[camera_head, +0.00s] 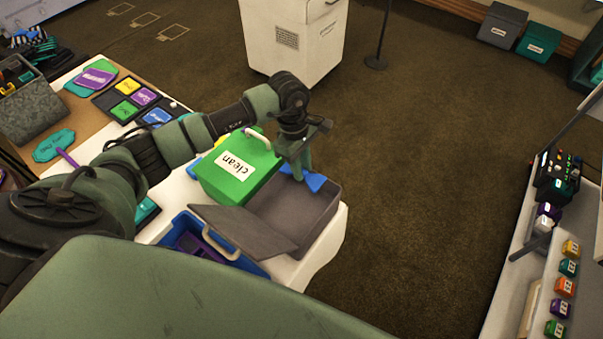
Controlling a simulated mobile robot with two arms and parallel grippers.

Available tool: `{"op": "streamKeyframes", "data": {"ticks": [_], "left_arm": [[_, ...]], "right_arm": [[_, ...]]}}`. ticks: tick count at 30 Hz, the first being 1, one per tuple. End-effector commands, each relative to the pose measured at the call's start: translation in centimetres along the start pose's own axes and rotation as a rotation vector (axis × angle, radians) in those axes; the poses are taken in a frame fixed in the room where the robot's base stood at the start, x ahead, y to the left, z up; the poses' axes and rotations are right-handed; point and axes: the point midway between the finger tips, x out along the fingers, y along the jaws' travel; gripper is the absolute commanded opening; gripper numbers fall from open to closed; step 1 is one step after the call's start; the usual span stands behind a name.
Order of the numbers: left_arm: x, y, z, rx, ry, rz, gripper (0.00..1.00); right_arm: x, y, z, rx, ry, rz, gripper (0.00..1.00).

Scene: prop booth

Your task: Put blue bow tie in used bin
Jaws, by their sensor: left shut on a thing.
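My left gripper (300,170) points down over an open grey bin (322,215) and is shut on a blue bow tie (315,182). Blue parts of the tie show on both sides of the fingers; its middle is hidden by them. The tie is over the back part of the bin's opening; I cannot tell whether it touches the bin. The grey bin's lid (240,228) is swung open toward me. No "used" label can be read on it from here. My right gripper is not in view.
A green bin marked "clean" (215,185) stands left of the grey bin, its lid shut. A blue container (177,238) lies partly under the grey lid. The white table (330,245) ends just right of the grey bin. Open carpet lies beyond.

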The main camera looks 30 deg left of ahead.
Motion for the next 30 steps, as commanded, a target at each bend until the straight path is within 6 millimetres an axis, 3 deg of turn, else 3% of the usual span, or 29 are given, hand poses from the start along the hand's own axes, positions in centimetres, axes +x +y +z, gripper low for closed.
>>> {"op": "streamKeyframes", "data": {"ticks": [4,12,30], "left_arm": [[1.1,0.0,-0.2,-0.001,-0.001,-0.002,0.00],[4.6,0.0,-0.7,-0.001,-0.001,0.001,0.00],[5.7,0.1,-0.9,0.000,0.001,0.002,0.00]], "right_arm": [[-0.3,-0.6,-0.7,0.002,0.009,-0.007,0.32],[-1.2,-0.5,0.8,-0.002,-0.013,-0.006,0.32],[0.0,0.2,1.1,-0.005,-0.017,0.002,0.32]]}}
